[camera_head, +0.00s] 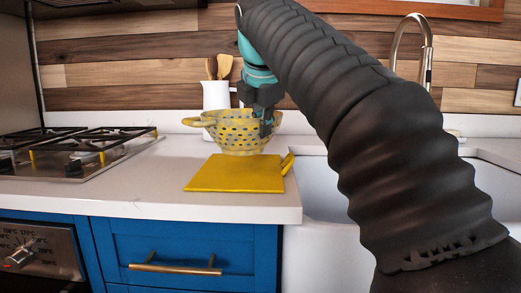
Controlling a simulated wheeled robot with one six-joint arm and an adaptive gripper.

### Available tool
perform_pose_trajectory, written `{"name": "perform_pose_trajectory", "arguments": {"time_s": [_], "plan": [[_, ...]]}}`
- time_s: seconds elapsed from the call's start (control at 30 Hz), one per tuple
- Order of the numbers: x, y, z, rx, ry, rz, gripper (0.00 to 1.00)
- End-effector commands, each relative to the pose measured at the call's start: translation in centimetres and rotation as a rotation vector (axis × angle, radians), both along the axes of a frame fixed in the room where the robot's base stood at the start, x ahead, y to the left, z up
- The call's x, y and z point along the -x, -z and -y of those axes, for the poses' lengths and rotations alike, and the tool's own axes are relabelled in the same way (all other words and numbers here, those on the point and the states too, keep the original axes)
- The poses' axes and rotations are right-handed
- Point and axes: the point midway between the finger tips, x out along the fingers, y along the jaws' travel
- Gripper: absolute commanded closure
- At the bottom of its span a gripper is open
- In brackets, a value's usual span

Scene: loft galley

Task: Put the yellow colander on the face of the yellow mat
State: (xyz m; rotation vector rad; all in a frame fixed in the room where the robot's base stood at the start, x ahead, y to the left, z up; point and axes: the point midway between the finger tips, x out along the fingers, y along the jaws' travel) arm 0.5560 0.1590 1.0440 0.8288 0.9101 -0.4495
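The yellow colander (232,133) stands upright on the white counter, behind the yellow mat, as far as this view shows; its lower edge lies right at the mat's back edge. The yellow mat (235,177) lies flat near the counter's front edge, its visible face bare. My gripper (266,125) is at the colander's right side, in front of its rim, with its fingers pointing down. The right handle of the colander is hidden behind the gripper. I cannot tell whether the fingers are apart or closed on the rim.
A gas hob (70,150) is at the left. A white jug (216,96) with wooden utensils stands behind the colander. A white sink (330,190) with a tall tap (427,55) is at the right. A small yellow piece (287,162) shows at the mat's right edge.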

Motion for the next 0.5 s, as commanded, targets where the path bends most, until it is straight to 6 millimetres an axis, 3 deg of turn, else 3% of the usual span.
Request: {"name": "perform_pose_trajectory", "arguments": {"time_s": [0.13,0.37,0.5], "plan": [[-0.1,0.7,-0.6,-0.001,-0.001,0.002,1.00],[0.0,3.8,-0.5,0.000,-0.002,0.002,1.00],[-0.1,4.3,-0.6,-0.002,-0.001,0.002,1.00]]}}
